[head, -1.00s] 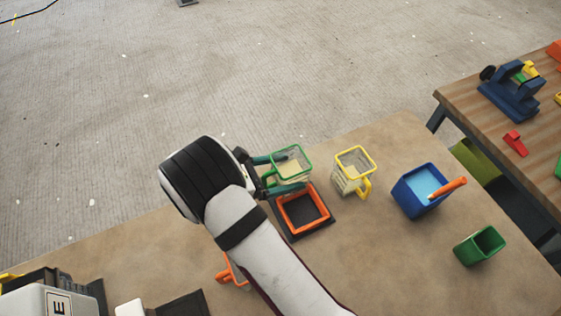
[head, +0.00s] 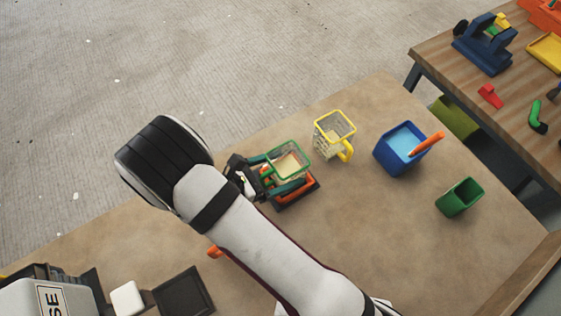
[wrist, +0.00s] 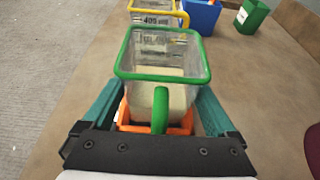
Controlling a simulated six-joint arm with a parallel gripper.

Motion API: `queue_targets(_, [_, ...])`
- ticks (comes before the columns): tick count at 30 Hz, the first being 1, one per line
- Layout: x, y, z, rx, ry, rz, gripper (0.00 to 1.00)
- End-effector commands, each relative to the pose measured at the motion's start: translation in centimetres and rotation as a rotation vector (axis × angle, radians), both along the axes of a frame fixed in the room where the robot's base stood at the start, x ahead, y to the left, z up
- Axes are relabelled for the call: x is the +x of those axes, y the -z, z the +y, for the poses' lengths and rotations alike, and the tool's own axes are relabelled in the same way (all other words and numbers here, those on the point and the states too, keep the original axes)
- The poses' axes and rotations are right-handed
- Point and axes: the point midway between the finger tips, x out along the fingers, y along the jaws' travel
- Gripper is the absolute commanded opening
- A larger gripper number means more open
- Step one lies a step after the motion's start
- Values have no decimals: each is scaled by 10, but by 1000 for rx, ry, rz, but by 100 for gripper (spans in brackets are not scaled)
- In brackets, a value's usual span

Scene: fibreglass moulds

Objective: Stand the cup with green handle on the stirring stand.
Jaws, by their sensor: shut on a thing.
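The cup with green handle (head: 289,161) is clear-walled with a green rim and pale contents. It is upright between the teal fingers of my gripper (head: 280,173), which is shut on it. In the wrist view the green handle (wrist: 160,110) points toward my gripper's palm. The stirring stand, a dark base with an orange frame (head: 307,181), is directly under the cup. In the wrist view orange edges (wrist: 123,115) show around the cup's lower part. The fingers hide much of the frame, so I cannot tell whether the cup's bottom touches the stand.
A yellow-rimmed cup (head: 334,128) stands just behind and right of the stand. A blue container (head: 393,157) with an orange stick and a green container (head: 460,196) stand farther right. A black square pad (head: 185,292) lies at the front left. The table's front right is clear.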

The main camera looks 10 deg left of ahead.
Motion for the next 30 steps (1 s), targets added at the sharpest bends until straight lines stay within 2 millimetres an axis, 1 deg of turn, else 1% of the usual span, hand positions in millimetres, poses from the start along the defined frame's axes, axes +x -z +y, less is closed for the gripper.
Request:
queue_targets(25, [0,8,0,0,0,-1,2])
queue_targets(26, [0,8,0,0,0,-1,98])
queue_targets(27, [0,7,0,1,0,-1,100])
queue_targets(30, [0,7,0,1,0,-1,100])
